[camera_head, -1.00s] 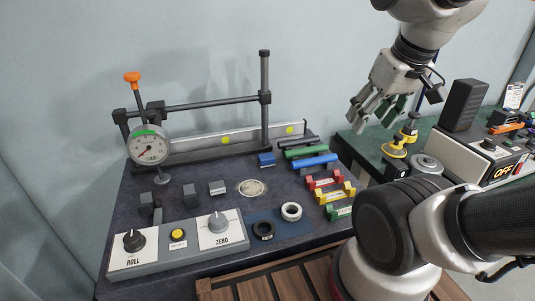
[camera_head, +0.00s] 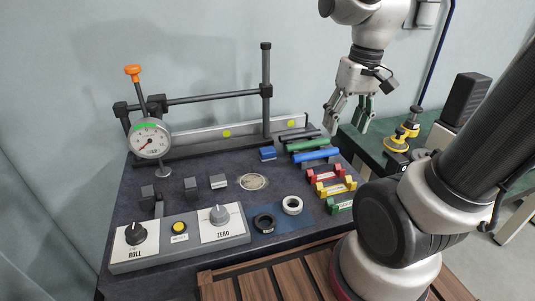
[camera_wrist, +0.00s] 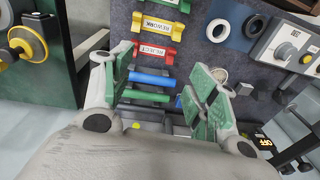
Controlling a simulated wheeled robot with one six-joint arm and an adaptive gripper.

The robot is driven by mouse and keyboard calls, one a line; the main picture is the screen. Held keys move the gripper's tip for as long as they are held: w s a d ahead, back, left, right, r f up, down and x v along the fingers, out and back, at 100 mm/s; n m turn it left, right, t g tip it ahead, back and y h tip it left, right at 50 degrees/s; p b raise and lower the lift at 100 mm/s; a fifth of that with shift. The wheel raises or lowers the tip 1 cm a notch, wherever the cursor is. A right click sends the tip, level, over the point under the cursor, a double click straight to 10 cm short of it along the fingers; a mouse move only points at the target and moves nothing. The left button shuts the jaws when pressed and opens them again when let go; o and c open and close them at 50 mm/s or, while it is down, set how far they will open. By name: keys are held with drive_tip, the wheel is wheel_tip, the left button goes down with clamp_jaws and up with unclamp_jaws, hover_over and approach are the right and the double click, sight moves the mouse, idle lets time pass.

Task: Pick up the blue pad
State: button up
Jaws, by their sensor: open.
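A small blue block (camera_head: 267,153), which looks like the blue pad, sits on the dark bench top (camera_head: 135,185) in front of the rail. In the wrist view a bit of blue (camera_wrist: 178,101) beside the right finger may be the same block, mostly hidden. My gripper (camera_head: 348,122) is open and empty, above the bench's right end and to the right of the block. In the wrist view its green-padded fingers (camera_wrist: 165,80) are spread, with blue and green bars below and between them.
A blue bar (camera_head: 316,156) and a green bar (camera_head: 306,145) lie right of the block. Red, yellow and green labelled holders (camera_head: 335,188) stand nearer. The dial gauge (camera_head: 150,138) and its post (camera_head: 266,90) rise at the left and back. A blue mat (camera_head: 284,225) bears two rings.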

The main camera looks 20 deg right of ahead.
sight(268, 149)
drive_tip(key=w+a+f+m+y, duration=0.1)
drive_tip(key=w+a+f+m, duration=0.1)
drive_tip(key=w, duration=0.3)
drive_tip(key=w+a+f+m+g+y, duration=0.1)
drive_tip(key=w+a+f+m, duration=0.2)
drive_tip(key=w+f+m, duration=0.2)
drive_tip(key=w+a+f+m+g+y, duration=0.1)
drive_tip(key=w+a+f+m, duration=0.1)
drive_tip(key=w+f+m, duration=0.2)
drive_tip(key=shift+w+a, duration=0.3)
drive_tip(key=shift+w, duration=0.3)
drive_tip(key=w+a+f+m, duration=0.1)
drive_tip(key=f+m, duration=0.1)
drive_tip(key=w+a+f+m, duration=0.1)
drive_tip(key=a+f+m, duration=0.1)
drive_tip(key=w+a+f+m+t+y, duration=0.1)
drive_tip(key=a+m, duration=0.1)
drive_tip(key=shift+f, duration=0.4)
drive_tip(key=c, duration=1.2)
drive_tip(key=shift+r, duration=0.1)
